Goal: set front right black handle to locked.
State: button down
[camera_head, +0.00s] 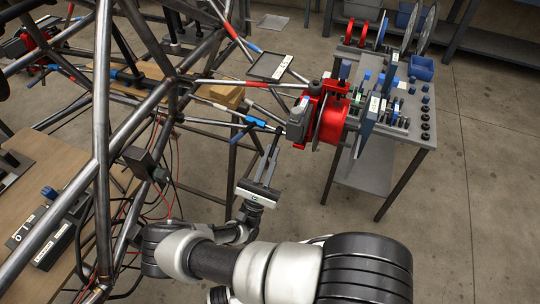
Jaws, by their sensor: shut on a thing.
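My gripper (267,165) reaches up from the bottom centre, its pale hand below the right front wheel hub. It is shut on a thin dark piece that looks like the black handle (276,140), near the blue-ended rod (258,122) and the grey caliper (299,120). The fingers and the handle overlap, so the exact grip is hard to see. Whether the handle stands at locked cannot be told. The red hub with its disc (331,120) is just right of the gripper, at the end of the suspension rods.
The tube chassis (103,120) fills the left, with loose red and black wires (165,200) hanging. A grey parts table (404,150) with blue bins stands to the right of the hub. A wooden-topped bench (50,165) is at far left. The floor at lower right is clear.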

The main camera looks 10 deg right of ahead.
aim_at(271, 154)
jog(key=shift+h, duration=0.3)
jog(key=c, duration=1.8)
grip_release()
notch_tip(271, 154, up, 10)
jog(key=p, duration=0.3)
jog(key=shift+p, duration=0.35)
